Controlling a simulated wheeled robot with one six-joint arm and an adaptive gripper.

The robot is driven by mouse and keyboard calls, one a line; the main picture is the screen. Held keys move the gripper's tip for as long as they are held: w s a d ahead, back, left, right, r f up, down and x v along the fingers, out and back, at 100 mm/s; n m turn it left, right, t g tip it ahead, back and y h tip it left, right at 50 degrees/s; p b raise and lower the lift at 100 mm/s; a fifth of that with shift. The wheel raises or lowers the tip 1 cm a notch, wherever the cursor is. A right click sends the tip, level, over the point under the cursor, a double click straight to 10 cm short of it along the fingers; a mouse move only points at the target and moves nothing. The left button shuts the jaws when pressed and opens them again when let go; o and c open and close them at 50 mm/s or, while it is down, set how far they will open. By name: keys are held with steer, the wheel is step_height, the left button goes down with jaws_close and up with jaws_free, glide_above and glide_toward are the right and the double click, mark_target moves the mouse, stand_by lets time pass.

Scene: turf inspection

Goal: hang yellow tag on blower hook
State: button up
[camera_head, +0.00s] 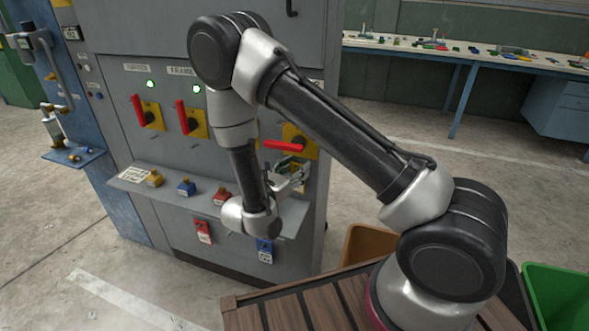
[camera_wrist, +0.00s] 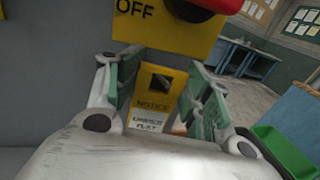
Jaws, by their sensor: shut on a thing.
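My gripper (camera_head: 292,178) is in front of the right-hand switch on the grey cabinet, just below its yellow plate (camera_head: 299,138). In the wrist view my gripper (camera_wrist: 160,98) has green-padded fingers on both sides of a yellow tag (camera_wrist: 150,101) and is shut on it.
The right switch's red handle (camera_head: 284,145) lies level; two others (camera_head: 138,110) (camera_head: 182,117) stand upright under green lights. A ledge holds yellow (camera_head: 155,179), blue (camera_head: 186,187) and red (camera_head: 221,196) padlocks. Red (camera_head: 203,232) and blue (camera_head: 264,250) tags hang below it.

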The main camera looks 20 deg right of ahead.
steer(key=o, duration=0.9)
steer(key=shift+d+f, duration=0.15)
steer(key=shift+d, duration=0.15)
steer(key=o, duration=0.5)
steer(key=shift+d, duration=0.15)
steer(key=shift+o, duration=0.2)
